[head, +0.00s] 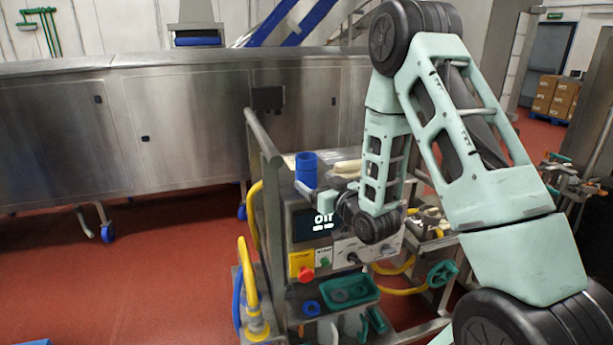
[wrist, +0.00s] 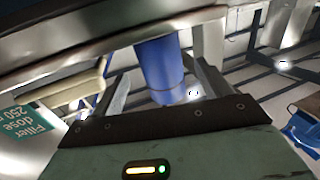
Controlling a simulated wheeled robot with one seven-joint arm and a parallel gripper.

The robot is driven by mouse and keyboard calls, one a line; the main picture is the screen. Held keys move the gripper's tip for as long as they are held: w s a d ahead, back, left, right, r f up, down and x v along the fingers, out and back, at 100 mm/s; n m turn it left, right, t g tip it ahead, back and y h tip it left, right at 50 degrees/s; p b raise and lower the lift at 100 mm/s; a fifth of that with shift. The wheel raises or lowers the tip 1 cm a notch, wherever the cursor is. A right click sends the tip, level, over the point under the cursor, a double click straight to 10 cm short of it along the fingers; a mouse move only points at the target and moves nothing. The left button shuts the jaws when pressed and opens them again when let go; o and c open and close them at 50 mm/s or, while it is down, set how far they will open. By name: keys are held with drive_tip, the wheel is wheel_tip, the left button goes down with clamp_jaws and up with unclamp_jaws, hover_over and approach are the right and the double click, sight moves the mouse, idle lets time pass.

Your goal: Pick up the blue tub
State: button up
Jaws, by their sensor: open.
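The blue tub (head: 306,162) stands upright on top of the steel machine cart in the head view. In the wrist view the blue tub (wrist: 160,68) shows between the two fingers of my gripper (wrist: 165,78). The fingers are apart, one on each side of the tub. I cannot tell whether either finger touches it. In the head view my gripper (head: 313,190) is at the tub's lower part, partly hidden by my wrist.
A control panel (head: 321,221) with a display, a red knob on yellow and other switches is below. A steel rail (head: 265,135) runs left of the tub. Cream items (head: 347,166) lie to the right. A green tray (head: 350,291) is on the lower shelf. Red floor is free at left.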

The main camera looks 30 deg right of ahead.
sight(313, 179)
drive_tip(key=w+p, duration=0.3)
drive_tip(key=w, duration=0.1)
drive_tip(key=shift+w+r, duration=0.1)
drive_tip(key=shift+w, duration=0.6)
drive_tip(key=c, duration=1.2)
wheel_tip(313, 179, up, 10)
drive_tip(key=b, duration=0.2)
drive_tip(key=shift+b, duration=0.3)
drive_tip(key=shift+s, duration=0.1)
